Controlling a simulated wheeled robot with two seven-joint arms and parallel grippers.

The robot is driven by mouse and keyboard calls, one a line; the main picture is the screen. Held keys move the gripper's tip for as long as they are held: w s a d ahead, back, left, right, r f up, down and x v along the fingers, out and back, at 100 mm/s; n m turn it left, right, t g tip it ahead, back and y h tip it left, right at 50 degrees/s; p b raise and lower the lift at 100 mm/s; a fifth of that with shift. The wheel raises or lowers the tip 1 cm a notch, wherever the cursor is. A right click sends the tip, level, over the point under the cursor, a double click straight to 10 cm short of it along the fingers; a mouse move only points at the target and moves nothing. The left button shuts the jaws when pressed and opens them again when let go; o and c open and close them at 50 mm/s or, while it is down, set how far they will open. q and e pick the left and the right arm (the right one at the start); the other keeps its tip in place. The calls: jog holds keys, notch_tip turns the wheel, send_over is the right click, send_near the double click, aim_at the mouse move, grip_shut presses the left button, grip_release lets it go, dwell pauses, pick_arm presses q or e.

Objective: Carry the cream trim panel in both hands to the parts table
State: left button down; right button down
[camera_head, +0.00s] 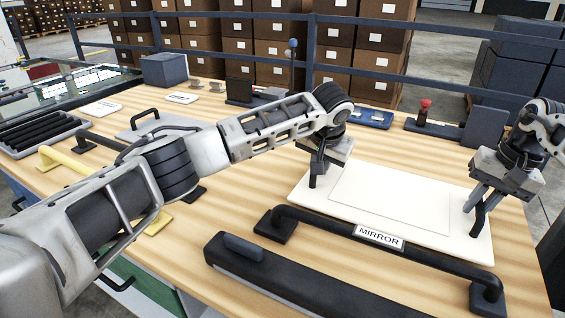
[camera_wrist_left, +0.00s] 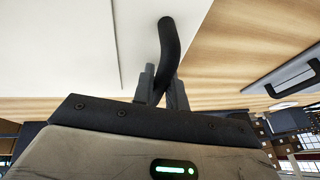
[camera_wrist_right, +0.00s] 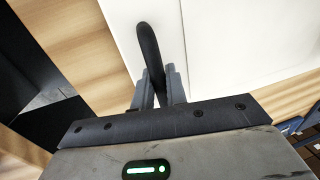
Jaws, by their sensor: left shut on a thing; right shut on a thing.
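The cream trim panel (camera_head: 390,205) is a flat pale board with a raised inner rectangle and a black handle at each end. It is over the wooden table (camera_head: 230,220); I cannot tell whether it touches the top. My left gripper (camera_head: 318,178) is shut on the panel's left handle, which shows as a black bar in the left wrist view (camera_wrist_left: 168,50). My right gripper (camera_head: 478,212) is shut on the right handle, a curved black bar in the right wrist view (camera_wrist_right: 150,55). My left forearm covers part of the table.
A black bar labelled MIRROR (camera_head: 378,236) and a long dark part (camera_head: 300,280) lie in front of the panel. A blue tray (camera_head: 373,117) and a red-knobbed device (camera_head: 424,112) stand behind it. A railing (camera_head: 365,22) and stacked boxes (camera_head: 270,50) are beyond the table.

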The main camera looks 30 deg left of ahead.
pick_arm(q)
jog(key=shift+a+f, duration=0.1)
jog(key=shift+f, duration=0.65)
pick_arm(e)
jog(key=shift+d+f, duration=0.1)
jog(key=shift+f, duration=0.6)
pick_arm(q)
jog(key=c, duration=1.8)
grip_release()
jog(key=shift+f, duration=0.2)
pick_arm(e)
jog(key=c, duration=1.8)
grip_release()
jog(key=shift+f, duration=0.2)
pick_arm(q)
jog(key=o, duration=0.4)
pick_arm(e)
jog(key=o, duration=0.4)
pick_arm(q)
jog(key=shift+r, duration=0.1)
jog(key=shift+s+r, duration=0.15)
jog(key=shift+r, duration=0.2)
pick_arm(e)
jog(key=shift+r, duration=0.3)
pick_arm(q)
jog(key=v, duration=1.1)
pick_arm(e)
notch_tip(320, 180, up, 11)
jog(key=d, duration=0.2)
jog(key=shift+r, duration=0.2)
